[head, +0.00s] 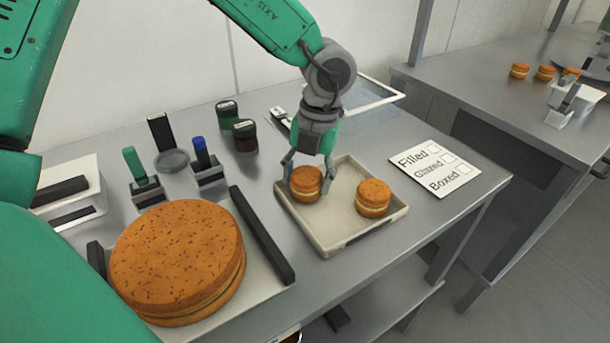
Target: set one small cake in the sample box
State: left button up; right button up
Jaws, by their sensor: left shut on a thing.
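My left gripper (306,178) points down over a shallow beige tray (345,238) and is shut on a small cake (305,186). This cake is round, orange-brown, with a pale filling line. It is at the tray's left part; I cannot tell if its base touches the tray. A second small cake (373,198) sits in the tray to the right, apart from the gripper. A clear, white-rimmed box (381,99), perhaps the sample box, is at the back, partly hidden behind my left arm. My right gripper is not in view.
A large round cake (178,258) stands at the front left, beside a dark bar (262,236). Dark-lidded jars (245,136) and stamp-like tools (206,165) stand behind. A checklist card (435,168) lies right of the tray. Another table (500,90) stands at the right.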

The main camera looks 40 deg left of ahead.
aim_at(312, 169)
pick_arm(q)
jog(key=shift+d+f, duration=0.15)
jog(key=shift+d, duration=0.05)
jog(key=shift+a+f, duration=0.1)
jog(key=shift+f, duration=0.1)
jog(key=o, duration=0.8)
jog(key=shift+a, duration=0.15)
jog(key=shift+o, duration=0.3)
jog(key=shift+a+f, duration=0.1)
jog(key=shift+a, duration=0.15)
jog(key=r, duration=0.3)
jog(key=w+r, duration=0.1)
jog(key=r, duration=0.6)
jog(key=shift+w+d+r, duration=0.2)
jog(key=shift+w+d, duration=0.1)
jog(key=shift+r, duration=0.6)
